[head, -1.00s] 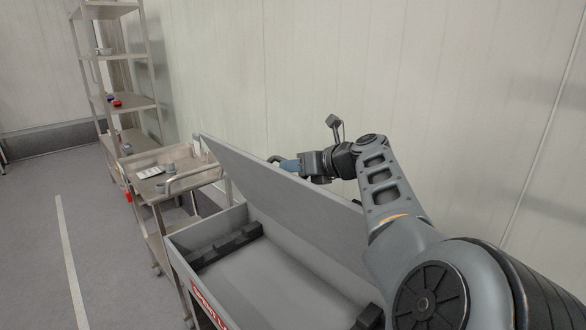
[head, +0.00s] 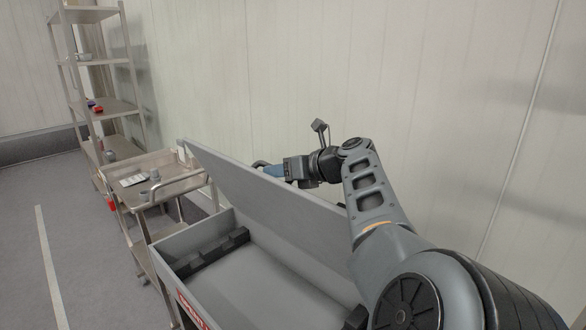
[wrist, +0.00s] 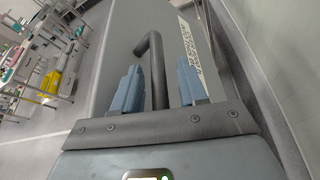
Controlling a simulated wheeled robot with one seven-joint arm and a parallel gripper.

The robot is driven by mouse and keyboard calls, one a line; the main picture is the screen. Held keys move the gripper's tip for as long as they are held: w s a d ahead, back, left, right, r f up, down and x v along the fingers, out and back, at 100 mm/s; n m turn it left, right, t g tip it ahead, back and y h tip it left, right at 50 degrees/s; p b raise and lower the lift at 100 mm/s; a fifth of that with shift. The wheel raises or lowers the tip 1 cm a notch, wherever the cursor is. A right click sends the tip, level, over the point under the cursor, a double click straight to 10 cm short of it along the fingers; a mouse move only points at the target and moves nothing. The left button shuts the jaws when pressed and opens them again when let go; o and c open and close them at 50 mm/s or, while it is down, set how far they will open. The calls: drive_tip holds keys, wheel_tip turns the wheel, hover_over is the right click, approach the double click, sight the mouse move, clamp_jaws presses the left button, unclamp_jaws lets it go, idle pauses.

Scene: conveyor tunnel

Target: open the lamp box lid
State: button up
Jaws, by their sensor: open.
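The grey lamp box (head: 168,243) stands in front of me with its lid (head: 235,178) raised and tilted back toward the wall. Its inside shows, with black padded blocks (head: 215,252) at the ends. My gripper (head: 270,168) is at the far side of the raised lid, and the lid's edge partly hides it in the head view. In the wrist view, the two blue fingers of my gripper (wrist: 160,88) are apart, with a dark bent handle (wrist: 152,65) between them. The lid's grey face (wrist: 125,40) lies beyond; I cannot tell whether the fingers touch the handle.
A steel cart (head: 160,192) with small items stands left of the box. A tall steel shelf (head: 108,108) is behind it. The pale wall (head: 300,70) runs close behind the lid and my arm. The floor (head: 25,240) at the left is clear.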

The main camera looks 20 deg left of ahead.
drive_tip(key=p+v, duration=0.1)
drive_tip(key=v, duration=0.6)
drive_tip(key=shift+d, duration=0.15)
drive_tip(key=shift+c, duration=0.2)
